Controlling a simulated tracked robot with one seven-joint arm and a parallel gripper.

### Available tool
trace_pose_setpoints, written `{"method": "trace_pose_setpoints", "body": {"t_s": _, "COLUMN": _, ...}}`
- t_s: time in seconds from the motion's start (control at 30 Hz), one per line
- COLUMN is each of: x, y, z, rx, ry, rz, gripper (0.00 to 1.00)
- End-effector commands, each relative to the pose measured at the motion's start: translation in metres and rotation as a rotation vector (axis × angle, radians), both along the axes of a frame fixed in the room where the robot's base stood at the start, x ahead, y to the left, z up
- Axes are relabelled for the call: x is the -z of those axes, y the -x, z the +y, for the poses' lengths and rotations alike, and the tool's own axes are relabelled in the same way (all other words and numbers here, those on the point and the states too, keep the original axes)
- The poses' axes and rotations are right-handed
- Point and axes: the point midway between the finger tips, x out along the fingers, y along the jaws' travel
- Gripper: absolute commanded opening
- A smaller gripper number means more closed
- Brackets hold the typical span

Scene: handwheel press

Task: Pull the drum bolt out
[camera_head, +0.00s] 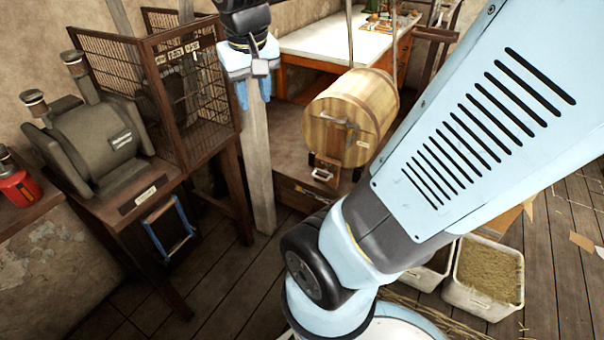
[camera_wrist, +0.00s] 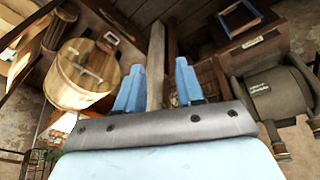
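The round wooden drum (camera_head: 375,98) lies on its side right of centre in the head view, its flat end facing me. My gripper (camera_head: 253,94) hangs left of the drum, well apart from the bolt, pointing down. Its two blue fingers (camera_wrist: 158,85) are spread, with nothing held between them. The bolt's finer details are too small to tell.
A wooden post (camera_head: 258,165) stands behind and below my gripper. A wire cage (camera_head: 205,90) and a dark machine (camera_head: 100,140) stand on a bench at left. A white-topped table (camera_head: 320,42) is behind the drum. Straw-filled bins (camera_head: 490,275) stand at lower right.

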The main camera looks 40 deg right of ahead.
Motion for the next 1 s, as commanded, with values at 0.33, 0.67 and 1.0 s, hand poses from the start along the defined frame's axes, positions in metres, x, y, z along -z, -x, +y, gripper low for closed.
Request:
{"method": "trace_pose_setpoints", "body": {"t_s": 0.33, "x": 0.051, "y": -0.052, "z": -0.025, "rx": 0.12, "ry": 0.106, "rz": 0.214, "gripper": 0.37}}
{"method": "trace_pose_setpoints", "body": {"t_s": 0.67, "x": 0.11, "y": -0.093, "z": -0.047, "rx": 0.219, "ry": 0.248, "rz": 0.387, "gripper": 0.37}}
{"method": "trace_pose_setpoints", "body": {"t_s": 1.0, "x": 0.181, "y": -0.126, "z": -0.071, "rx": 0.299, "ry": 0.434, "rz": 0.532, "gripper": 0.37}}
